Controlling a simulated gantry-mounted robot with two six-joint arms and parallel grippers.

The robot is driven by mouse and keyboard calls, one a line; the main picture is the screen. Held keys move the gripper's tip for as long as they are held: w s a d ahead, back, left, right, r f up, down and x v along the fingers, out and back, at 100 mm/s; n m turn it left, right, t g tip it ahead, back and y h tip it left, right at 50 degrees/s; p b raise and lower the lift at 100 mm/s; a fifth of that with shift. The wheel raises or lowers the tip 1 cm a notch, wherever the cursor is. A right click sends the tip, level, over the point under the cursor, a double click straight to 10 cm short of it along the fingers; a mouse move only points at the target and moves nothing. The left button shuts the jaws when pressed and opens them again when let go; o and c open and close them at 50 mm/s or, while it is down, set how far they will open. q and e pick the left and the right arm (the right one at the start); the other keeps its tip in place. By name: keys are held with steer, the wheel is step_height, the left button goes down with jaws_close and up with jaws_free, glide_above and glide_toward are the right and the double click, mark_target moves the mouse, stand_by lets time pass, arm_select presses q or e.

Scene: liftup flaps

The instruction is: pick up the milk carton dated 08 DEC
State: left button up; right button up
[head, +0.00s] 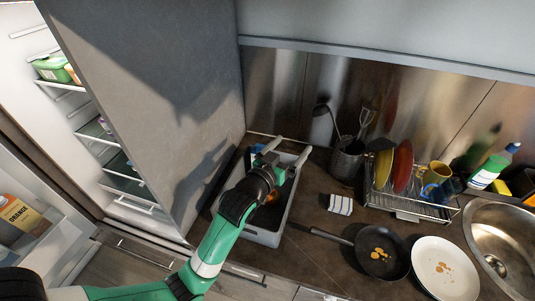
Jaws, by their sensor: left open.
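I see no milk carton that I can make out, and no date reading 08 DEC is legible. My left gripper (289,148) is open over the far end of a grey bin (262,238) on the counter. Its jaws look empty. The gripper and arm hide much of the bin's inside; a small blue item and an orange-red item show in part there. The open fridge (118,165) stands at the left, its shelves partly hidden behind a grey panel. My right gripper is not in view.
An orange-labelled carton (20,213) stands in the fridge door. A green container (50,69) is on a shelf. The tall grey panel (165,90) stands left of the bin. A pan (370,262), a white plate (432,258), a dish rack (405,204) and a sink lie right.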

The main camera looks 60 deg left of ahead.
arm_select(q)
steer(key=s+a+f+n+g+y+p, duration=0.15)
steer(key=s+a+f+g+p, duration=0.3)
steer(key=s+a+f, duration=0.45)
steer(key=w+a+f+b, duration=0.4)
steer(key=w+a+f, duration=0.1)
steer(key=w+f, duration=0.1)
steer(key=shift+w+a+f+g+b, duration=0.35)
steer(key=shift+w+f+b, duration=0.05)
steer(key=shift+w, duration=0.15)
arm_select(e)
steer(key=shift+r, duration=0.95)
arm_select(q)
steer(key=shift+n, duration=0.25)
steer(key=shift+c, duration=0.2)
jaws_close()
steer(key=shift+r, duration=0.1)
